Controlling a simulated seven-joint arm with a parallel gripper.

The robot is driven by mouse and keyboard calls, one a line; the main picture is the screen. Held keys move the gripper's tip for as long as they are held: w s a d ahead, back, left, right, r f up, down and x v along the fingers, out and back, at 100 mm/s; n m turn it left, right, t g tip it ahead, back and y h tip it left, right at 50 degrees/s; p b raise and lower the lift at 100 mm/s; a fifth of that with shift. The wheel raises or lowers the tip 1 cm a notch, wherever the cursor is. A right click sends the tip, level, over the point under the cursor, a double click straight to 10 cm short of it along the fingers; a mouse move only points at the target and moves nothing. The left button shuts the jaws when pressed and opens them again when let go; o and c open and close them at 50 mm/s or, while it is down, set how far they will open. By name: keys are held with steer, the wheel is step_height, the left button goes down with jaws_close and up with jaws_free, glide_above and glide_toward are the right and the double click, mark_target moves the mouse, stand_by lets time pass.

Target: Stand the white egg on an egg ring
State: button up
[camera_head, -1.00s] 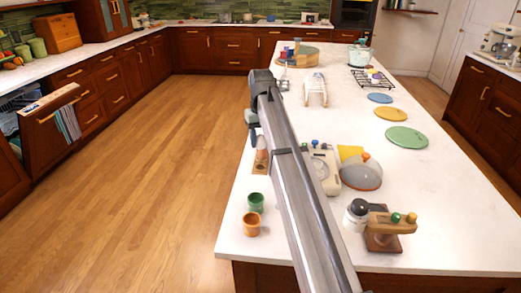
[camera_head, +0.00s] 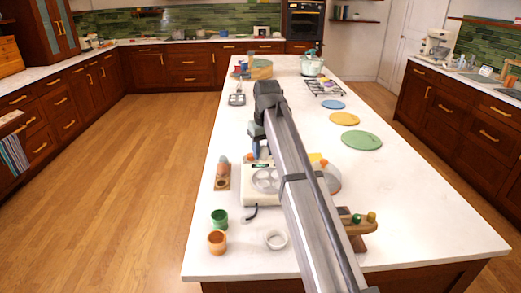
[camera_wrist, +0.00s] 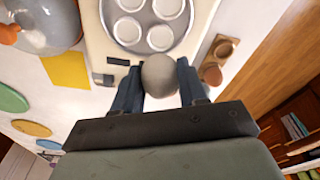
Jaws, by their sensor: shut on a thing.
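My gripper (camera_wrist: 158,84) is shut on the white egg (camera_wrist: 159,75), which looks greyish-white between the two blue fingers in the wrist view. The egg cooker (camera_wrist: 101,45) has a round grey plate with several pale egg rings (camera_wrist: 129,31). In the wrist view the egg overlaps the near edge of this plate; I cannot tell its height above it. In the head view my gripper (camera_head: 257,148) is at the far side of the cooker (camera_head: 256,198), whose rings (camera_head: 265,178) show left of my arm. The egg cannot be made out there.
A wooden stand (camera_head: 222,183) is left of the cooker. Green (camera_head: 219,217) and orange (camera_head: 217,240) cups stand near the counter's left edge, with a white ring-shaped item (camera_head: 276,239) beside them. The grey dome with an orange knob (camera_wrist: 40,25) and a yellow sheet (camera_wrist: 66,70) lie beside the cooker.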

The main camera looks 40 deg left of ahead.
steer(key=shift+f, duration=2.7)
steer(key=shift+f, duration=0.8)
stand_by(0.4)
stand_by(0.4)
steer(key=o, duration=0.7)
steer(key=shift+o, duration=0.3)
steer(key=o, duration=0.3)
steer(key=shift+s, duration=0.1)
steer(key=shift+r, duration=0.1)
steer(key=shift+r, duration=3.95)
